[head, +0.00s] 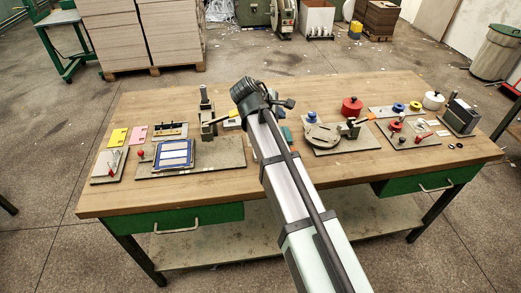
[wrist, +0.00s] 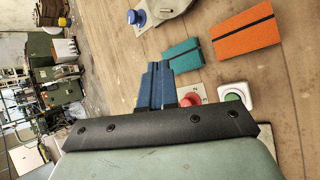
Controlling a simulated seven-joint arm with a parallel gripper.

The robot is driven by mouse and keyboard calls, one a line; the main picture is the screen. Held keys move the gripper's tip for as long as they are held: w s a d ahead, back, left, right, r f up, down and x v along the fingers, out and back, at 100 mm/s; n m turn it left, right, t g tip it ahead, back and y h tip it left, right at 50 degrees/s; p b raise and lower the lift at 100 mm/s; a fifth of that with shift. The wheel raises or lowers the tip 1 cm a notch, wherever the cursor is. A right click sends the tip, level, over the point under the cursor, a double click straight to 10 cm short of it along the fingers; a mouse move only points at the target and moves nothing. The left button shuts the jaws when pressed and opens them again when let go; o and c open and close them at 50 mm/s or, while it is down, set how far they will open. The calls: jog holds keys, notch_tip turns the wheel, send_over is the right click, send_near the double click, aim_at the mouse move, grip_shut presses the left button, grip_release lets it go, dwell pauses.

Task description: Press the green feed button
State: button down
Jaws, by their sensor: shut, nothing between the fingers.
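The green button (wrist: 233,97) sits in a white square housing on the wooden table, in the wrist view. A red button (wrist: 190,99) is beside it to the left, partly hidden by my gripper's dark mount. My gripper (wrist: 156,68) is shut and empty, its blue-grey fingers together. In the picture the fingers lie left of both buttons, apart from the green one; their height above the table is hard to tell. In the head view my arm covers the middle of the table, and I cannot make out the green button there.
A teal block (wrist: 183,55) and an orange block (wrist: 248,32) lie near the buttons. A blue knob (wrist: 136,17) is on a grey fixture. In the head view a board with a blue-framed tray (head: 174,154) is left; a round-plate fixture (head: 322,136) and red knob (head: 352,106) are right.

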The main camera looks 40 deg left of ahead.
jog(key=s+a+n, duration=0.2)
jog(key=s+a, duration=0.1)
jog(key=s, duration=0.4)
jog(key=shift+s+r, duration=0.15)
jog(key=shift+f, duration=4.4)
jog(key=shift+f, duration=0.15)
jog(key=shift+f, duration=0.3)
jog(key=shift+f, duration=0.45)
jog(key=shift+r, duration=0.9)
